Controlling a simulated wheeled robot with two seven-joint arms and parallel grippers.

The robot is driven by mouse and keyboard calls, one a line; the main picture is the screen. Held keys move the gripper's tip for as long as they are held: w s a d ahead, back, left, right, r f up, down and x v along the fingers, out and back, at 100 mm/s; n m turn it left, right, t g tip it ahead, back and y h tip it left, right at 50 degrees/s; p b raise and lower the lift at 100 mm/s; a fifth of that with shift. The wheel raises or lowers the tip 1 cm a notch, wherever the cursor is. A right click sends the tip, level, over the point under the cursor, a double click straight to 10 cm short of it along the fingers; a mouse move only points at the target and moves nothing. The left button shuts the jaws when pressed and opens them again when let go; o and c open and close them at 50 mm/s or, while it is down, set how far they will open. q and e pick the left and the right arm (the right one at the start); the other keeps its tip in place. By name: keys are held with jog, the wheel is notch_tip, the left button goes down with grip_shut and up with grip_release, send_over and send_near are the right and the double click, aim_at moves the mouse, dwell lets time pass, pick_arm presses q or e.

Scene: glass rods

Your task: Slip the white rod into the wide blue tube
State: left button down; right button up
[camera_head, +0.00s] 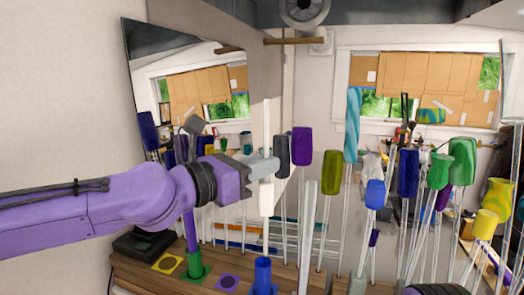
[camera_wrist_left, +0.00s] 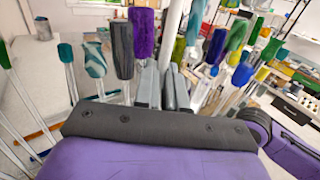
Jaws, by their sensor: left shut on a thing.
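My left gripper (camera_head: 266,167) is shut on the white rod (camera_head: 267,125), which stands about upright in its jaws. The rod shows above and below the fingers, and its lower end hangs free. The wide blue tube (camera_head: 263,273) stands upright low in the head view, on the wooden table. My right gripper cannot be made out.
A green tube (camera_head: 194,266) with a purple rod upright in it stands left of the blue tube. A yellow mat (camera_head: 157,266) and a purple mat (camera_head: 217,284) lie nearby on the table (camera_head: 130,278). Several coloured glass pieces on thin stems crowd the right side.

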aim_at(262, 215)
pick_arm(q)
notch_tip(262, 215, down, 2)
jog(key=shift+s+f+b, duration=0.1)
jog(key=shift+b, duration=0.65)
notch_tip(262, 215, down, 2)
jog(key=shift+f+b, duration=0.2)
jog(key=shift+b, duration=0.8)
jog(key=shift+f+b, duration=2.1)
jog(key=shift+f, duration=0.4)
jog(key=c, duration=1.1)
grip_release()
jog(key=v, duration=1)
jog(key=shift+s+a, duration=0.1)
jog(key=shift+a, duration=0.05)
jog(key=shift+a, duration=0.1)
